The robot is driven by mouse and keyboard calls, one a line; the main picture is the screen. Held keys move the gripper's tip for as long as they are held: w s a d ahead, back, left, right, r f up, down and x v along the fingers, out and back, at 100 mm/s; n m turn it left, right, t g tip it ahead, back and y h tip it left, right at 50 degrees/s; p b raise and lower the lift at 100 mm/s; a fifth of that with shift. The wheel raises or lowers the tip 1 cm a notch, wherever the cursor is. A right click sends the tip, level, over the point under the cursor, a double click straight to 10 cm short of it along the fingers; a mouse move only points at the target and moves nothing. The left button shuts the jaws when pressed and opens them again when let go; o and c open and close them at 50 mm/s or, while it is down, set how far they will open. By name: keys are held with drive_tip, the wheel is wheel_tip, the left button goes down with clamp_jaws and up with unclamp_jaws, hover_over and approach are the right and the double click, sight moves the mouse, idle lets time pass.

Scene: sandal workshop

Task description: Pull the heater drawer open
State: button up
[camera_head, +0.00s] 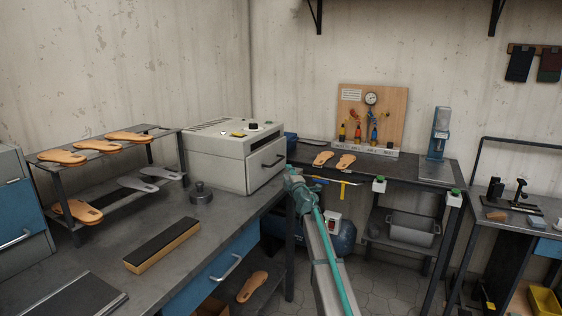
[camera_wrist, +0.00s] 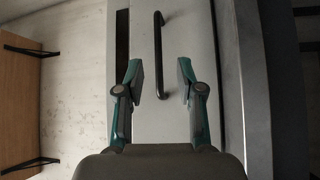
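The heater (camera_head: 215,152) is a pale grey box on the workbench. Its drawer front (camera_head: 258,174) faces right in the head view and carries a dark bar handle (camera_head: 272,161). The drawer looks shut there. In the wrist view, the drawer front (camera_wrist: 175,120) fills the middle, with the black handle (camera_wrist: 158,55) running lengthwise up the picture. My gripper (camera_wrist: 161,78) is open, with one finger on each side of the handle's lower part and gaps between. Nothing is held. In the head view my gripper (camera_head: 291,178) is just right of the drawer front, its fingers hard to make out.
A round dark metal piece (camera_head: 201,193) and a black-topped block (camera_head: 162,245) are on the bench left of my arm. A rack (camera_head: 110,155) with several tan soles stands at left. A second bench (camera_head: 410,172) stands behind my arm. Floor shows to the right.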

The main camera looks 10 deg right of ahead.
sight(278, 161)
drive_tip(key=shift+n+y, duration=0.3)
drive_tip(key=shift+y, duration=0.1)
drive_tip(key=x, duration=0.7)
drive_tip(key=a+x, duration=0.1)
drive_tip(key=x, duration=0.2)
drive_tip(key=shift+a+r, duration=0.1)
drive_tip(key=shift+r, duration=0.15)
clamp_jaws()
